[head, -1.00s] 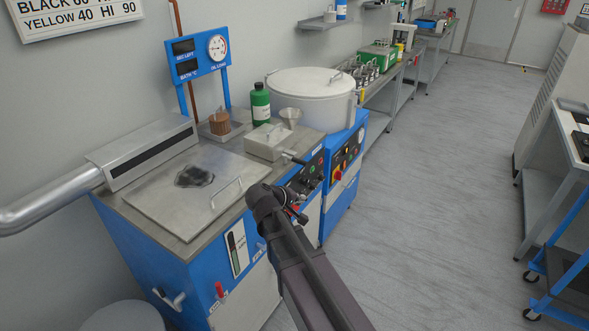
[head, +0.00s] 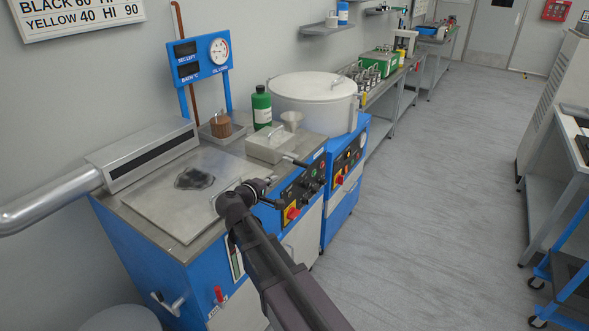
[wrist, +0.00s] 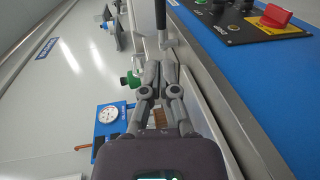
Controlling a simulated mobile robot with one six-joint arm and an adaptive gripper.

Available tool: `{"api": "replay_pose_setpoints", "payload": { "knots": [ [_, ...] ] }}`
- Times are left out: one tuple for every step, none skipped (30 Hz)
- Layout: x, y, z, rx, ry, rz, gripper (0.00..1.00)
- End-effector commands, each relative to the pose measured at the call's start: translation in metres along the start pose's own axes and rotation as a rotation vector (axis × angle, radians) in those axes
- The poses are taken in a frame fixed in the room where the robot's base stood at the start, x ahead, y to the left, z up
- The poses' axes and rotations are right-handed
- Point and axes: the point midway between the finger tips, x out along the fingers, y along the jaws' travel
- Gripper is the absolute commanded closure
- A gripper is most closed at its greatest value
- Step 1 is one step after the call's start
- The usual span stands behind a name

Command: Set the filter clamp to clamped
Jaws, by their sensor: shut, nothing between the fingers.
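A lever with a black grip (head: 297,162) sticks out from the front right of a pale metal box (head: 268,146) on the blue machine's top. I take it for the filter clamp, though no label on it can be read. In the wrist view the black grip (wrist: 160,14) stands ahead of my gripper on a metal rod. My gripper (wrist: 154,68) is shut and empty, with its fingertips apart from the grip. Whether the clamp is open or clamped cannot be told.
A control panel with a red knob (head: 291,213) is on the machine's front. A lidded tank (head: 160,207) is at left.

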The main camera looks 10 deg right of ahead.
Motion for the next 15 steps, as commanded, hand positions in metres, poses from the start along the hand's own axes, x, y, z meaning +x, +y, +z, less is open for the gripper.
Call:
{"api": "replay_pose_setpoints", "payload": {
  "knots": [
    [0.001, 0.0, 0.0, 0.0, 0.0, 0.0, 1.0],
    [0.001, 0.0, 0.0, 0.0, 0.0, 0.0, 1.0],
    [0.002, 0.0, 0.0, 0.0, -0.001, -0.001, 1.0],
    [0.003, 0.0, 0.0, 0.0, -0.001, -0.001, 1.0],
    [0.004, 0.0, 0.0, 0.001, -0.001, -0.001, 1.0],
    [0.006, -0.001, 0.0, 0.001, -0.001, -0.001, 1.0],
    [0.008, -0.001, 0.0, 0.001, -0.001, -0.001, 1.0],
    [0.01, -0.001, 0.0, 0.001, -0.002, -0.001, 1.0],
    [0.013, -0.001, 0.0, 0.001, -0.002, -0.001, 1.0],
    [0.016, -0.001, 0.0, 0.001, -0.003, -0.001, 1.0],
    [0.019, -0.001, 0.0, 0.001, -0.003, -0.001, 1.0],
    [0.023, -0.001, 0.0, 0.001, -0.003, -0.001, 1.0],
    [0.027, -0.001, -0.001, 0.001, -0.002, -0.001, 1.0],
    [0.03, -0.001, -0.001, 0.001, -0.002, -0.001, 1.0],
    [0.036, -0.001, -0.001, 0.001, -0.002, -0.001, 1.0]
  ]
}}
